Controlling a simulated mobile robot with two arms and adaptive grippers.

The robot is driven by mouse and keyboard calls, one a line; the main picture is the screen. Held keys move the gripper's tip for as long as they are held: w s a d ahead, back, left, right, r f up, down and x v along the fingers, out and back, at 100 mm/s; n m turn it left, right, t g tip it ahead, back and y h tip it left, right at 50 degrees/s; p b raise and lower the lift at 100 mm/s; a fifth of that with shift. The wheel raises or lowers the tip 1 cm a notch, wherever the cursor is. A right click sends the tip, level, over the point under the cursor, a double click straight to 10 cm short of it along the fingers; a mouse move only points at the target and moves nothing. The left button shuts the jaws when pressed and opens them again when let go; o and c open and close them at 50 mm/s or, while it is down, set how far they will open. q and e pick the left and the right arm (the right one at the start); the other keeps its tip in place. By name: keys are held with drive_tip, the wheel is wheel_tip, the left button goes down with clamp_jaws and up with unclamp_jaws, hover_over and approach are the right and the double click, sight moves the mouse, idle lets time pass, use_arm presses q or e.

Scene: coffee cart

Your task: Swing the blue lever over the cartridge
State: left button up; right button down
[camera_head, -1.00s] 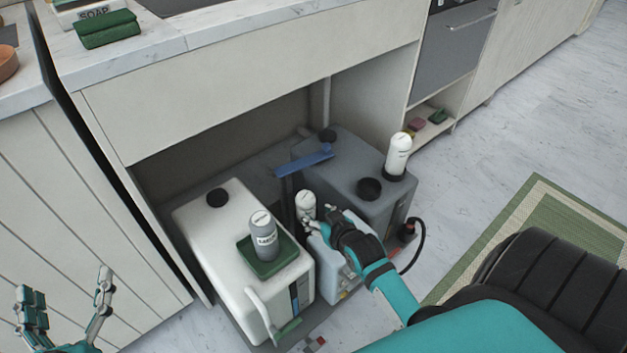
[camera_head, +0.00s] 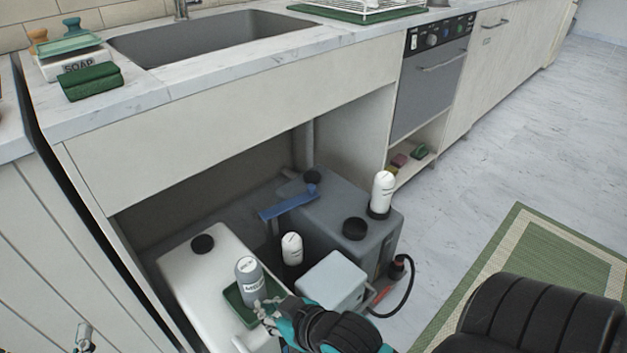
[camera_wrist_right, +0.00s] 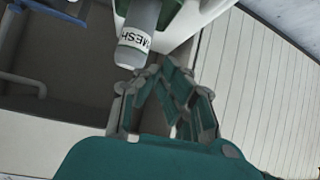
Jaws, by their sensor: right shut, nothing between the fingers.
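The blue lever (camera_head: 288,203) extends over the gap between the white tank and the grey tank, behind the white cartridge (camera_head: 291,243). The cartridge stands upright in a dark holder, and the lever is not over its top. My right gripper (camera_head: 266,312) is shut and empty. It is in front of the white tank, close to a grey bottle marked MESH (camera_head: 249,278); the right wrist view shows this bottle (camera_wrist_right: 138,38) just beyond the fingertips (camera_wrist_right: 165,75). Only a fingertip of my left gripper (camera_head: 83,338) shows at the bottom left.
The white tank (camera_head: 190,275) carries a green tray (camera_head: 236,301) under the grey bottle. The grey tank (camera_head: 330,205) has another white bottle (camera_head: 383,190). A light box (camera_head: 333,278) stands in front, with a black cable (camera_head: 408,290) beside it.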

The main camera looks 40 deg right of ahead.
drive_tip(key=w+a+r+t+y, duration=0.1)
drive_tip(key=w+r+t, duration=0.1)
drive_tip(key=r+t, duration=0.2)
drive_tip(key=w+a+r+t+y, duration=0.1)
drive_tip(key=r+t, duration=0.3)
drive_tip(key=r, duration=0.7)
drive_tip(key=shift+w+a+r+y, duration=0.25)
drive_tip(key=shift+w+a, duration=0.35)
drive_tip(key=shift+w, duration=0.3)
